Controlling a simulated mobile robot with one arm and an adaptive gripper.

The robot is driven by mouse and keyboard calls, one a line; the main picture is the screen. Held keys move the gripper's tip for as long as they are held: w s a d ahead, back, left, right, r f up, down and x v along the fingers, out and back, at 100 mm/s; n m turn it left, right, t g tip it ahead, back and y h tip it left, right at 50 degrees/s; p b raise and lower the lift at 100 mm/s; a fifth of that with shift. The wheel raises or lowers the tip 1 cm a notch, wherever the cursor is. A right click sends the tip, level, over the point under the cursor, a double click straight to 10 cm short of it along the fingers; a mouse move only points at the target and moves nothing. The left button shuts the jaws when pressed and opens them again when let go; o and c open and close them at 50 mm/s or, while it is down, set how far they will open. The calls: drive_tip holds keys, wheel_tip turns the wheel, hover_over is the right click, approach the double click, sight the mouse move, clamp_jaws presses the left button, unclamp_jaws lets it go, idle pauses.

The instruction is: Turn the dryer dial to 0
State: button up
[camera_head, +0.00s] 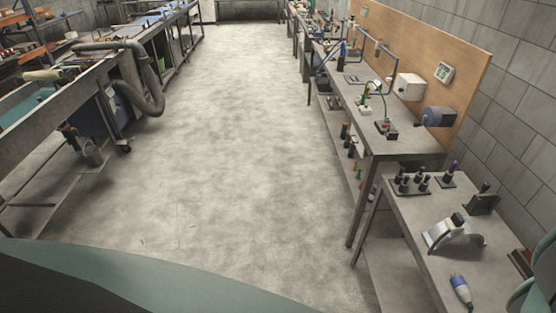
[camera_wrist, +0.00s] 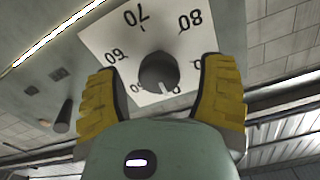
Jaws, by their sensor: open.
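In the wrist view a dark round dial knob (camera_wrist: 157,70) sits on a white square scale plate (camera_wrist: 108,36) with black numbers. I can read 60, 70 and 80; other numbers near the fingers are partly covered. A short white mark on the knob points down in the picture, toward my gripper's body. My gripper (camera_wrist: 162,84) is open, with one yellow finger pad on each side of the knob in the picture. I see gaps between the pads and the knob; I cannot tell the depth between them. My gripper does not show in the head view.
The plate is on a grey panel (camera_wrist: 75,68) with a dark cylindrical part (camera_wrist: 62,115) at left. In the head view, a bench (camera_head: 420,155) with devices runs along the right, and benches with a hose (camera_head: 150,85) stand left. The floor (camera_head: 215,150) between is clear.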

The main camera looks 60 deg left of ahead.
drive_tip(key=shift+w+d, duration=0.1)
drive_tip(key=shift+w, duration=0.05)
drive_tip(key=shift+c, duration=0.2)
drive_tip(key=c, duration=1.1)
drive_tip(key=shift+f+n+b, duration=0.15)
drive_tip(key=shift+n+b, duration=0.25)
drive_tip(key=shift+b, duration=0.05)
drive_tip(key=shift+c, duration=0.3)
drive_tip(key=o, duration=1.2)
